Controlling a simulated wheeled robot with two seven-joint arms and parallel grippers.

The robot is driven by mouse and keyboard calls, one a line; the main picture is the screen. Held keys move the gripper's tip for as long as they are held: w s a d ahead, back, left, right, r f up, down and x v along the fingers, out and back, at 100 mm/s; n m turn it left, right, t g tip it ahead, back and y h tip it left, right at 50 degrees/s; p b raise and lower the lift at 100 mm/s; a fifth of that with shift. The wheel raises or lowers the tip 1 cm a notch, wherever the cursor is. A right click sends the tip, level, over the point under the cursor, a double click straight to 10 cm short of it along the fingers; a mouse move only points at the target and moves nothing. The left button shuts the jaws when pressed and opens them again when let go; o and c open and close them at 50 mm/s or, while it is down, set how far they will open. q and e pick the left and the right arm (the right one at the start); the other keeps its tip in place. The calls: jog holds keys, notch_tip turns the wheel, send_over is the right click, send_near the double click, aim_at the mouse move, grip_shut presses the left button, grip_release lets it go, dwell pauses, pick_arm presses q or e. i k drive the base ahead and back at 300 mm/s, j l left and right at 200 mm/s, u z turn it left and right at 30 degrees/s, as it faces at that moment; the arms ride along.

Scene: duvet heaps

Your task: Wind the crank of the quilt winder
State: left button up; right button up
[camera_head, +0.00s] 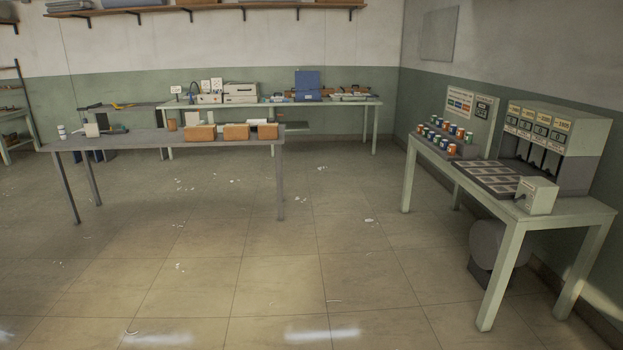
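I see nothing that I can clearly make out as a quilt winder, and no quilt or duvet shows. A small pale box (538,196) stands at the front edge of the right table, with a small dark part on its left side; I cannot tell whether that part is a crank. A larger pale machine (560,128) with labelled panels and dark slots stands behind it on the same table. Neither of my grippers shows in the head view.
The right table (560,208) also bears a dark compartment tray (487,178) and a rack of coloured cans (440,142). A round grey object (498,243) is under it. A grey table (150,138) with orange-brown boxes stands left. The middle floor (290,240) is open, with scattered white scraps.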

aim_at(253, 123)
jog(key=i, duration=9.35)
jog(key=i+u, duration=0.25)
jog(key=u, duration=0.2)
jog(key=i+l+u, duration=0.15)
jog(key=u, duration=0.3)
jog(key=i+l+u, duration=0.25)
jog(key=u, duration=0.2)
jog(key=i+u, duration=0.1)
jog(key=u, duration=2.3)
